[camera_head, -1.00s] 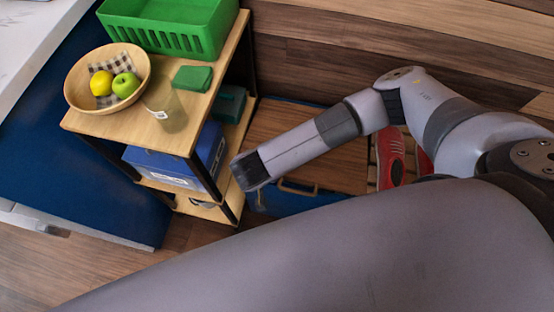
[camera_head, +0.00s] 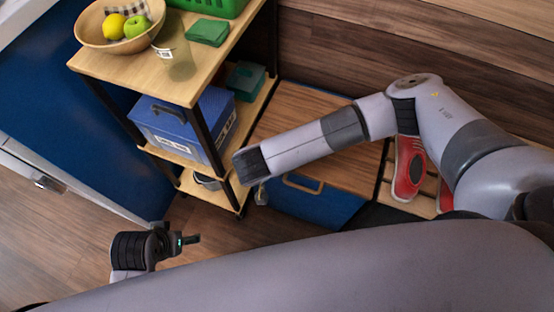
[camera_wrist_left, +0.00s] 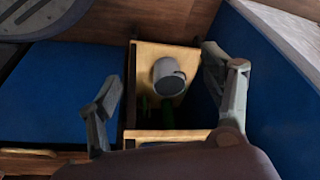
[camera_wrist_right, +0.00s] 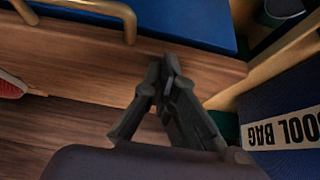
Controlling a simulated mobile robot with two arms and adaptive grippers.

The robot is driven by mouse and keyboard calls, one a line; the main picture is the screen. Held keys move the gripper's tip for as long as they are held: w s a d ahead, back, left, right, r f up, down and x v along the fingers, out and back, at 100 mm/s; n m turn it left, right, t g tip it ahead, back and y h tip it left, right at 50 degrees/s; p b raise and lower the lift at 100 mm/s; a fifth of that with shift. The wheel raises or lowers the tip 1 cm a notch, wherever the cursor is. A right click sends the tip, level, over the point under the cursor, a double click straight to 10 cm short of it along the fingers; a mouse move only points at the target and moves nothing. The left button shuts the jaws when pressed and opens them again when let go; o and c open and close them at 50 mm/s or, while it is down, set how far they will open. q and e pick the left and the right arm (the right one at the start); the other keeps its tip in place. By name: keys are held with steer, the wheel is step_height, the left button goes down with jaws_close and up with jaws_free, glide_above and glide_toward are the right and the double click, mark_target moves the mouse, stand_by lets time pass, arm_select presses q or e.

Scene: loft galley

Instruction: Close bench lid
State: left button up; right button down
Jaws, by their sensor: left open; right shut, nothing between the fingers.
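The bench has a wooden lid panel (camera_head: 300,120), a brass handle (camera_head: 302,185) and a blue front (camera_head: 325,207). I cannot tell how far the lid is open; my right arm covers part of it. The handle also shows in the right wrist view (camera_wrist_right: 128,22), at the top left. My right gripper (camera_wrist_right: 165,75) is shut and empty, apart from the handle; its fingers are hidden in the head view. My left gripper (camera_head: 192,240) is low at the left, in front of the trolley and away from the bench. It is open and empty in the left wrist view (camera_wrist_left: 165,85).
A wooden trolley (camera_head: 110,72) stands left of the bench, bearing a fruit bowl (camera_head: 88,28), a clear cup (camera_head: 178,60) and a blue bag (camera_head: 170,130). A grey pot (camera_wrist_left: 168,76) sits low on it. Red shoes (camera_head: 407,172) are on the right. Floor is clear at lower left.

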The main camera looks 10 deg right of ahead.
arm_select(q)
steer(key=shift+a+b+v, duration=0.2)
steer(key=shift+b+v, duration=0.55)
steer(key=shift+v, duration=1.95)
arm_select(e)
steer(key=shift+s+a+f, duration=0.1)
steer(key=shift+s+f, duration=0.05)
steer(key=shift+f, duration=1.05)
arm_select(q)
steer(key=shift+s, duration=0.1)
